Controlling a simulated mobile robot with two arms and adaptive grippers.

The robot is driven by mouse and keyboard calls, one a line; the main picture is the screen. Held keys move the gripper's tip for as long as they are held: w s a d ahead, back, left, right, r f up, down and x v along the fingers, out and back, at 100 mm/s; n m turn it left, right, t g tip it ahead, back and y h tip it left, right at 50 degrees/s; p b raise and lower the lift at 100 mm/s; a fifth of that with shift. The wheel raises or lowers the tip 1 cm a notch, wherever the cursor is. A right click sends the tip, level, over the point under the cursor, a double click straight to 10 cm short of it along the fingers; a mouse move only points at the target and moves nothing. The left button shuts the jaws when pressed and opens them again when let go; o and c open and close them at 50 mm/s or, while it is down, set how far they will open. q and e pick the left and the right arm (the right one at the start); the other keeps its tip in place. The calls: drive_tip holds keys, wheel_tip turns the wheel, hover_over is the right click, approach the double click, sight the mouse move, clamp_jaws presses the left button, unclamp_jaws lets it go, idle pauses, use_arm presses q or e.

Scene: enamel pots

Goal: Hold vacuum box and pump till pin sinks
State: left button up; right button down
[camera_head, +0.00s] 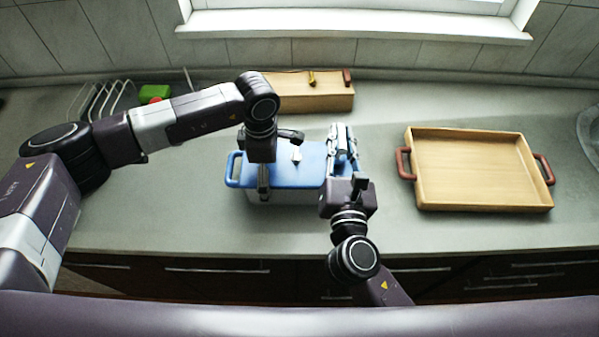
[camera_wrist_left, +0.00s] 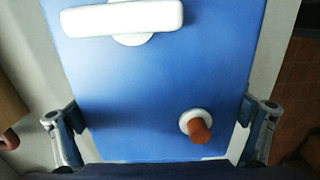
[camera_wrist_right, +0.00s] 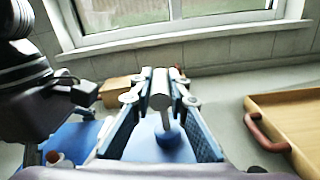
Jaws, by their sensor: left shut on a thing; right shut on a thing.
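The vacuum box has a blue lid (camera_head: 312,178) with a blue side handle (camera_head: 233,169). My left gripper (camera_head: 277,162) is shut across the box, one finger on each side, as the left wrist view (camera_wrist_left: 162,140) shows. An orange-brown pin (camera_wrist_left: 200,131) sticks up out of a white ring in the lid. A white bar (camera_wrist_left: 122,18) lies on the lid. The left wrist hides part of the lid in the head view.
A wooden tray (camera_head: 480,203) with red-brown handles stands to the right. A wooden box (camera_head: 312,98) stands behind the vacuum box. A wire rack (camera_head: 100,100) and a green block (camera_head: 153,93) are at the back left. The front left counter is clear.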

sight(337, 163)
drive_tip(key=shift+r, duration=0.1)
drive_tip(key=shift+f, duration=2.5)
drive_tip(key=c, duration=1)
unclamp_jaws()
drive_tip(key=shift+r, duration=0.1)
drive_tip(key=shift+o, duration=0.2)
drive_tip(key=s, duration=0.7)
drive_tip(key=shift+s, duration=0.1)
drive_tip(key=s, duration=1.1)
drive_tip(key=shift+s, duration=0.4)
